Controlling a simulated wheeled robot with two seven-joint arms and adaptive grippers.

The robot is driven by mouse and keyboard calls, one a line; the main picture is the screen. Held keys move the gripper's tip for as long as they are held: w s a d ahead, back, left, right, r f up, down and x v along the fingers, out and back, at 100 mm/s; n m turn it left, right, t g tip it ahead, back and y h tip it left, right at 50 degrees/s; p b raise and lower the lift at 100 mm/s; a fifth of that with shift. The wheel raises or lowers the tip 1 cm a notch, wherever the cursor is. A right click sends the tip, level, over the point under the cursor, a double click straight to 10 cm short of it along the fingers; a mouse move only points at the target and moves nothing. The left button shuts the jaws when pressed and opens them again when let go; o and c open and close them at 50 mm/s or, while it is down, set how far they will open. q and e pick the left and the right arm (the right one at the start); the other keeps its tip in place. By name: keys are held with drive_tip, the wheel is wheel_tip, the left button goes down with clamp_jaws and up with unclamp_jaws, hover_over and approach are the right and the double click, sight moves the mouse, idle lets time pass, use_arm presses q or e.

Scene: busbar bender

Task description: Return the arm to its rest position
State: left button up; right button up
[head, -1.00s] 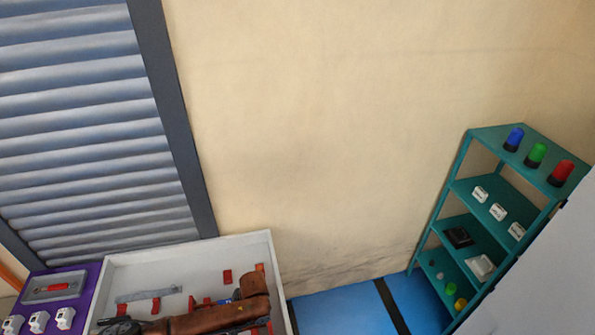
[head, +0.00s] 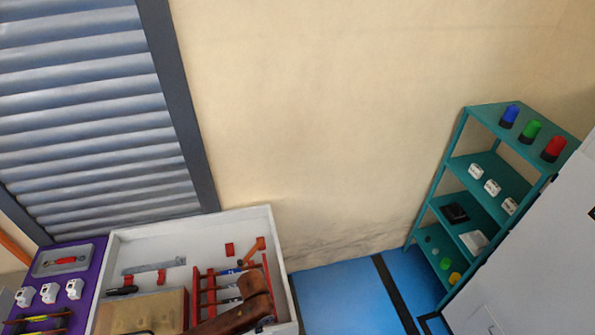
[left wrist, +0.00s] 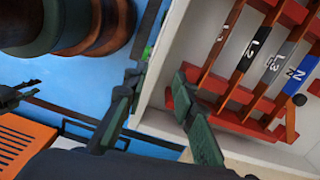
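One of my arms, brown and jointed (head: 235,312), reaches over the white tray (head: 277,235) at the bottom of the head view. No gripper shows in the head view.
A purple board (head: 88,262) with white devices is left of the tray. A tan block (head: 140,310) and the red rack (head: 208,285) are in the tray. A teal shelf (head: 437,202) stands right, beside a white cabinet (head: 545,245). Blue floor (head: 340,300) lies between tray and shelf.

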use_arm(q)
drive_tip(key=s+a+r+n+t, duration=0.2)
drive_tip(key=s+a+r+n, duration=0.1)
drive_tip(key=s+a+n, duration=0.65)
drive_tip(key=s+a+r+n+t, duration=0.2)
drive_tip(key=s+a+n, duration=0.35)
drive_tip(key=a, duration=0.65)
wheel_tip(320, 180, down, 39)
drive_tip(key=s+d+m+g+b, duration=0.1)
drive_tip(key=s+d+m+b, duration=0.1)
drive_tip(key=b, duration=0.7)
drive_tip(key=s+f+b, duration=0.3)
drive_tip(key=s+f, duration=0.7)
drive_tip(key=f, duration=0.2)
drive_tip(key=s+f+g+b, duration=0.1)
drive_tip(key=s+f+b, duration=0.3)
drive_tip(key=s+f, duration=0.6)
wheel_tip(320, 180, down, 2)
drive_tip(key=shift+a+f+g, duration=0.2)
drive_tip(key=shift+a+g, duration=0.05)
drive_tip(key=shift+g, duration=0.05)
